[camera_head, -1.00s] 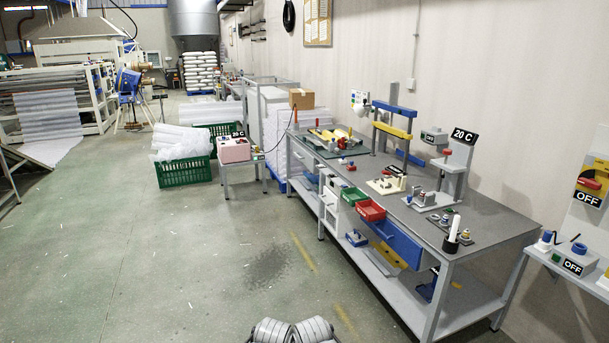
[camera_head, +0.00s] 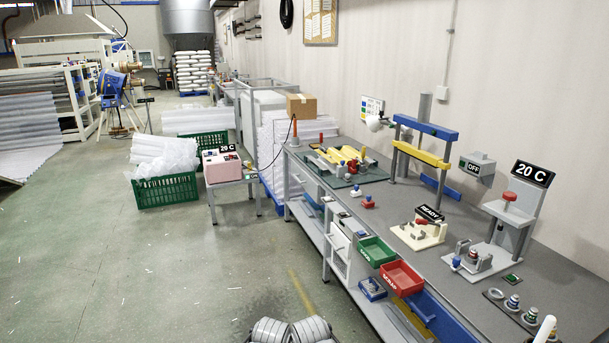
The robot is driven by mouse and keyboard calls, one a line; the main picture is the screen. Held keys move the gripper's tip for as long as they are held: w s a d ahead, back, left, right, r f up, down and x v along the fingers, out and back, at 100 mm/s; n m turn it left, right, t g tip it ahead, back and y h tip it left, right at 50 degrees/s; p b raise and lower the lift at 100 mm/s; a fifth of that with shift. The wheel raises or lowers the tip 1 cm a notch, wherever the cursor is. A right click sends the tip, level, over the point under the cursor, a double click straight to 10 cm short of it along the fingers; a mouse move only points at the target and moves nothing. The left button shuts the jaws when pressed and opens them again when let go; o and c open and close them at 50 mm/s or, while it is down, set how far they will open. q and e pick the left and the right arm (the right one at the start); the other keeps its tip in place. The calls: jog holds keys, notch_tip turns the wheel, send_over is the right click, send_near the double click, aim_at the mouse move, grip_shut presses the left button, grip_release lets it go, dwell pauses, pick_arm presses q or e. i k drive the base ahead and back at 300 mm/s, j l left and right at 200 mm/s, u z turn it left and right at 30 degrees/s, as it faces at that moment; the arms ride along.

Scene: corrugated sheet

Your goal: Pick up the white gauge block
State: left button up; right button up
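I cannot pick out the white gauge block for certain in the head view. Small pale pieces (camera_head: 343,214) lie near the front edge of the grey workbench (camera_head: 440,270), too small to identify. Neither gripper can be made out; only grey rounded parts of my own body show at the bottom middle edge.
On the bench are a green mat (camera_head: 350,181), a blue-and-yellow frame (camera_head: 425,155), a cream fixture (camera_head: 418,237) marked READY and a 20 C stand (camera_head: 515,210). Green (camera_head: 376,251) and red (camera_head: 402,278) bins hang in front. Open floor lies left, before green crates (camera_head: 165,191).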

aim_at(355, 193)
jog(key=i, duration=3.5)
jog(key=i+z, duration=0.15)
jog(key=z, duration=0.25)
